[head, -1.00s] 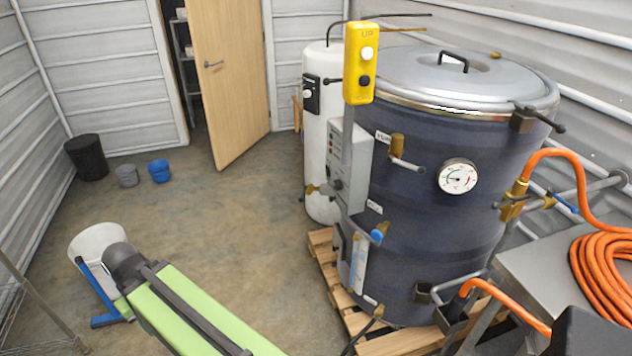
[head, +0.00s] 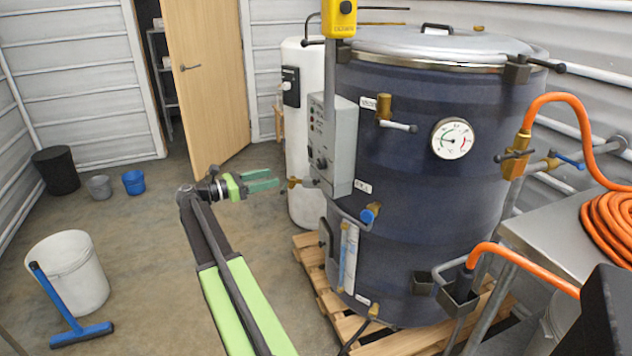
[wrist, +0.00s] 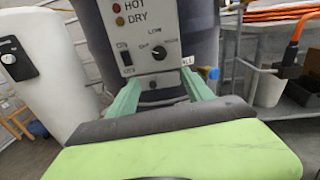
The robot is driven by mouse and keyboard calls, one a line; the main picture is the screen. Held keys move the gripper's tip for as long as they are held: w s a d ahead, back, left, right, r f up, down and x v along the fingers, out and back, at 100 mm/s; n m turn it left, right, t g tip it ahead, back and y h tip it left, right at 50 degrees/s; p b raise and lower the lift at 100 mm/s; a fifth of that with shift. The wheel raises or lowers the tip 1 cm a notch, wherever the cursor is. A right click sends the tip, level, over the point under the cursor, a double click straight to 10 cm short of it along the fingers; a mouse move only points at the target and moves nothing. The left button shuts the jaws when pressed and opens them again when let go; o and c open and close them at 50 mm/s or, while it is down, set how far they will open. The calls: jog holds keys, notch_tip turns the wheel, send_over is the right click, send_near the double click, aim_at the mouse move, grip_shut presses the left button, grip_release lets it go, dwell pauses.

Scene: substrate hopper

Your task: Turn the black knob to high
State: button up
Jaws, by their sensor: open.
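The black knob (wrist: 160,51) is on the front of a grey control box (wrist: 150,20) in the wrist view, with small labels around it, one reading LOW. Its pointer is too small to read. In the head view the knob (head: 321,163) is small on the side of the box (head: 342,140), which is fixed to the large dark blue tank (head: 420,215). My gripper (head: 264,180) is open and empty, to the left of the box and apart from it. In the wrist view its green fingers (wrist: 162,90) stand apart, below the knob in the picture.
A black rocker switch (wrist: 127,57) sits left of the knob. A yellow button box (head: 341,20) hangs above the control box. Brass valves (head: 384,107) and a round gauge (head: 452,138) stick out on the tank. A white tank (head: 302,140) stands behind. The floor to the left is mostly open.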

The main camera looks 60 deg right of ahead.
send_near(319, 164)
jog(key=x, duration=0.8)
jog(key=shift+d+f, duration=0.1)
jog(key=shift+d, duration=0.25)
jog(key=shift+c, duration=0.2)
